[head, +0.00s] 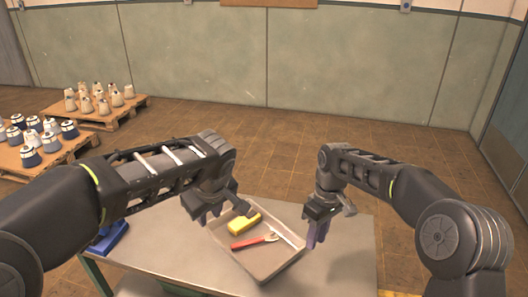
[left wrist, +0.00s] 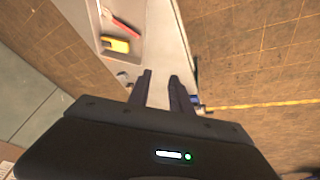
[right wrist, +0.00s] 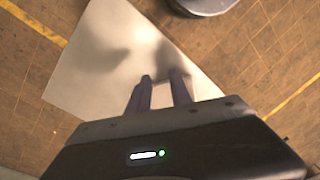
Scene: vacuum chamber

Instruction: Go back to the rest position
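A grey tray (head: 262,270) lies on the table. In it are a yellow block-like tool (head: 243,223), a red-handled tool (head: 252,242) and a thin pale tool (head: 287,236). The tray's corner with the yellow tool (left wrist: 115,45) and the red handle (left wrist: 125,27) also shows in the left wrist view. My left gripper (head: 206,216) is above the table at the tray's left side, its fingers (left wrist: 161,80) apart with nothing between them. My right gripper (head: 316,238) points down beside the tray's right side, its fingers (right wrist: 160,85) apart and empty over bare tabletop.
The metal table (head: 345,255) is bare right of the tray. A blue object (head: 110,238) sits at its left edge, partly behind my left arm. Wooden pallets (head: 115,118) with several white and blue cone-like items stand on the floor at the back left.

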